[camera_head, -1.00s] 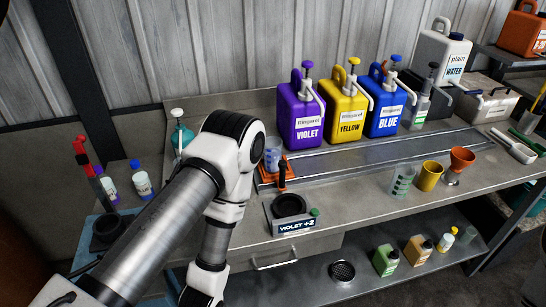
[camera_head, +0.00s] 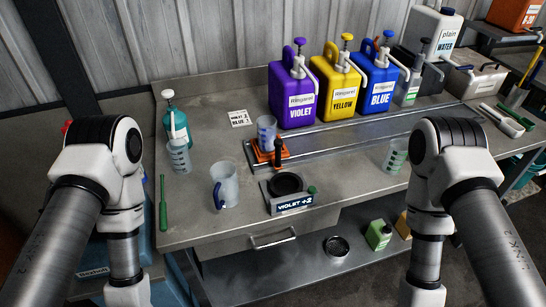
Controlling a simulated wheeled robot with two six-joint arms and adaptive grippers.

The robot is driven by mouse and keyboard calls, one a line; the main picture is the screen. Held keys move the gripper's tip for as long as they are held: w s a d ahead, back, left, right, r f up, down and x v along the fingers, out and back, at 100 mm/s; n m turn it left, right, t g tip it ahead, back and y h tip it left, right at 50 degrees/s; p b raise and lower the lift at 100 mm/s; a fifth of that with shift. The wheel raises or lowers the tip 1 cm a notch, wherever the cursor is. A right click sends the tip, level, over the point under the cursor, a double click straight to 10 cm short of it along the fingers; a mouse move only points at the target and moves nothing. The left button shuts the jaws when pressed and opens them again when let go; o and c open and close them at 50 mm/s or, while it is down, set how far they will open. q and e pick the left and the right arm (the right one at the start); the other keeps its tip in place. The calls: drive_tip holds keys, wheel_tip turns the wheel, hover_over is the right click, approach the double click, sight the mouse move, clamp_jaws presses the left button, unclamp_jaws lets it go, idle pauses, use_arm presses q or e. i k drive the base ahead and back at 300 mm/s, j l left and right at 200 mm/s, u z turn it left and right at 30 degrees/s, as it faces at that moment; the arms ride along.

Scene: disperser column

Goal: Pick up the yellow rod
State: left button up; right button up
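A thin yellow rod (camera_head: 530,67) stands tilted at the far right, its lower end in a dark holder (camera_head: 515,97) at the back right of the bench. Its lower part is hidden by the holder. My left arm comes in at the left edge and my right arm at the right, both bent down at the front of the bench. Both grippers are below the picture's bottom edge, far from the rod, so their fingers cannot be seen.
Violet (camera_head: 293,95), yellow (camera_head: 337,88) and blue (camera_head: 376,83) pump jugs line the back. A clear jug (camera_head: 224,186), a beaker (camera_head: 179,156) and a green screwdriver-like tool (camera_head: 163,204) stand or lie at left. My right arm hides part of the bench's right side.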

sight(538, 51)
drive_tip(key=i+l, duration=0.15)
drive_tip(key=l, duration=0.4)
drive_tip(key=i+l+z, duration=0.1)
drive_tip(key=l, duration=0.45)
drive_tip(key=i+l, duration=0.25)
drive_tip(key=l, duration=0.25)
drive_tip(key=i+l+z, duration=0.1)
drive_tip(key=l, duration=0.45)
drive_tip(key=i+l, duration=0.25)
drive_tip(key=l, duration=0.25)
drive_tip(key=i+l+z, duration=0.1)
drive_tip(key=l, duration=0.45)
drive_tip(key=i+l, duration=0.3)
drive_tip(key=l, duration=0.2)
drive_tip(key=i+l+z, duration=0.1)
drive_tip(key=l, duration=0.4)
drive_tip(key=u, duration=2.5)
drive_tip(key=l+z, duration=0.15)
drive_tip(key=z, duration=2.35)
drive_tip(key=k+j+u, duration=0.1)
drive_tip(key=u, duration=0.15)
